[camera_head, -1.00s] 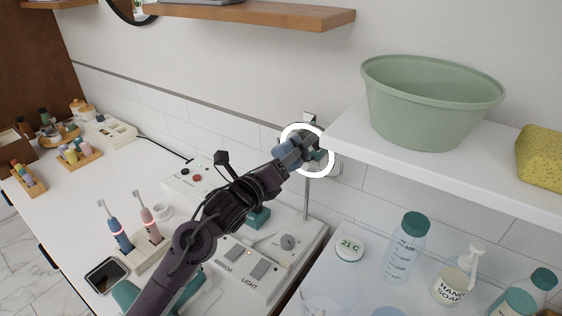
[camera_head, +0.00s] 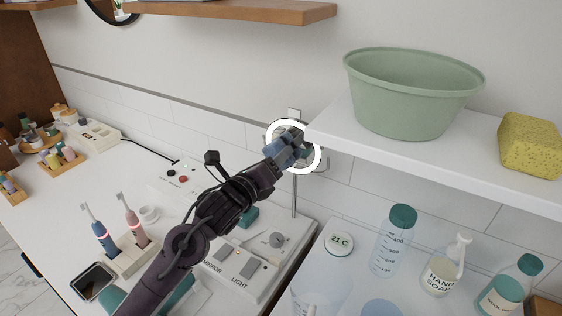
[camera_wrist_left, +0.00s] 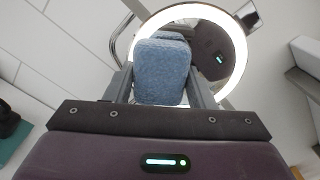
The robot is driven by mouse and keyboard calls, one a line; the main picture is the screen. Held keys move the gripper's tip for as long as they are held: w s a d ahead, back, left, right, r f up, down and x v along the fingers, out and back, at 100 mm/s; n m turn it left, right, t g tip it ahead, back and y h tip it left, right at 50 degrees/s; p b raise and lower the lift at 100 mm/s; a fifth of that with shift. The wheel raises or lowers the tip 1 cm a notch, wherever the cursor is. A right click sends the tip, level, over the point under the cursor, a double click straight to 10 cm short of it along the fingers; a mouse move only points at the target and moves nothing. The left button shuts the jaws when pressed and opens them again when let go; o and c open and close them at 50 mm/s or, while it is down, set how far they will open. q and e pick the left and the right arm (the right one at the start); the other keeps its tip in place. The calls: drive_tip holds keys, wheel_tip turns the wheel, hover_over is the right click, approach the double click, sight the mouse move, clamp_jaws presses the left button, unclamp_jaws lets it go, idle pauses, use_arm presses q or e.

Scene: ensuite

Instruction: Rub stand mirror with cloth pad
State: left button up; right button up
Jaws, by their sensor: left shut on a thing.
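The stand mirror (camera_head: 308,158) has a round, lit white rim on a thin pole rising from the white control panel by the wall. My left gripper (camera_head: 291,150) is at the mirror's face, in front of the glass. It is shut on the blue cloth pad (camera_wrist_left: 162,70), which shows between the fingers in the left wrist view. The mirror's lit rim (camera_wrist_left: 238,52) surrounds the pad there, and the glass shows a dark reflection. I cannot tell whether the pad touches the glass. My right gripper is not in view.
A white shelf (camera_head: 440,150) with a green basin (camera_head: 412,95) and a yellow sponge (camera_head: 531,145) juts out right of the mirror. Below stand a clear bottle (camera_head: 393,245) and a soap dispenser (camera_head: 442,272). Toothbrushes (camera_head: 104,238) stand on the counter at left.

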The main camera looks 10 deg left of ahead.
use_arm(q)
drive_tip(key=shift+w+a, duration=0.35)
drive_tip(key=shift+a, duration=0.45)
drive_tip(key=shift+s, duration=0.1)
drive_tip(key=shift+v, duration=2.8)
drive_tip(key=shift+b+v, duration=0.3)
drive_tip(key=shift+v, duration=1.2)
drive_tip(key=shift+f, duration=0.1)
